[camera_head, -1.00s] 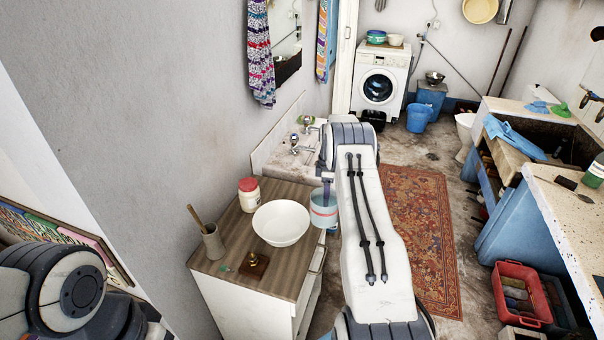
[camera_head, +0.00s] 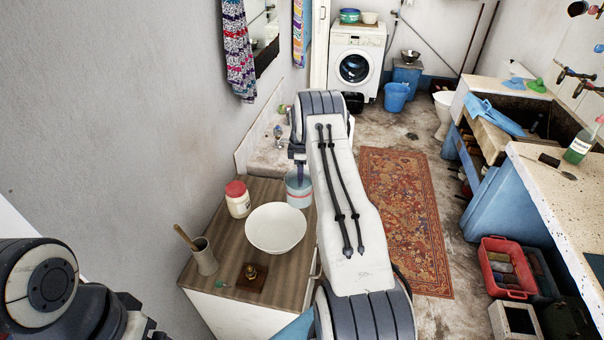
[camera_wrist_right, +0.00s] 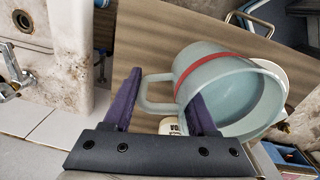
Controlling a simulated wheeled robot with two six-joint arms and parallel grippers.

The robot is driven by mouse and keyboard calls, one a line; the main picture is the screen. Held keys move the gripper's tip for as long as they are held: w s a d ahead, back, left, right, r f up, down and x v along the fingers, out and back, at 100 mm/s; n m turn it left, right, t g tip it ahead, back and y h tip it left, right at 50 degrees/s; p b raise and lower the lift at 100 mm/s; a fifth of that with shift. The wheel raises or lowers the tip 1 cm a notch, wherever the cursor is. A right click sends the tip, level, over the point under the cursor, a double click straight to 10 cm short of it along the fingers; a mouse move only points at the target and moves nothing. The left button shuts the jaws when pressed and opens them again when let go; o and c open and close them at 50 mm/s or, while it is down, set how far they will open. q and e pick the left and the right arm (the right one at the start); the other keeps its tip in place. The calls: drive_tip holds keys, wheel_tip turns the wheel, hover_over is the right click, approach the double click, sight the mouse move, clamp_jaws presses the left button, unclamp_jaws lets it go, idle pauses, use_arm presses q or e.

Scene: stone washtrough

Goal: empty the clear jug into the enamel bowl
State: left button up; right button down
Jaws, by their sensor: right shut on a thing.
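The clear jug (camera_head: 298,190), pale blue with a red band, is at the far right of the cabinet top, beyond the enamel bowl. It looks upright in the head view; its contents cannot be told. The white enamel bowl (camera_head: 275,228) stands on the cabinet top and looks empty. My right gripper (camera_head: 299,168) is shut on the jug at its handle side. In the right wrist view, my gripper's purple fingers (camera_wrist_right: 160,108) are at the handle of the jug (camera_wrist_right: 240,95). My left arm shows at the lower left, its fingers out of sight.
A red-lidded jar (camera_head: 238,199), a mortar with pestle (camera_head: 204,257) and a small brass item on a dark block (camera_head: 251,276) share the wooden cabinet top (camera_head: 225,235). A sink (camera_head: 268,150) is behind. A rug (camera_head: 405,220) lies on the open floor to the right.

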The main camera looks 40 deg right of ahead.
drive_tip(key=shift+s+r+t+h, duration=0.1)
drive_tip(key=shift+r+t+h, duration=0.7)
drive_tip(key=shift+r+t, duration=0.3)
drive_tip(key=shift+b, duration=0.35)
drive_tip(key=shift+s+a+r+t+h+b, duration=0.15)
drive_tip(key=shift+r+t+h+b, duration=0.25)
drive_tip(key=shift+b, duration=0.85)
drive_tip(key=shift+s+r+t+h+b, duration=0.25)
drive_tip(key=shift+t+b, duration=0.25)
drive_tip(key=shift+b, duration=0.75)
drive_tip(key=shift+w+r, duration=0.1)
drive_tip(key=shift+r, duration=0.05)
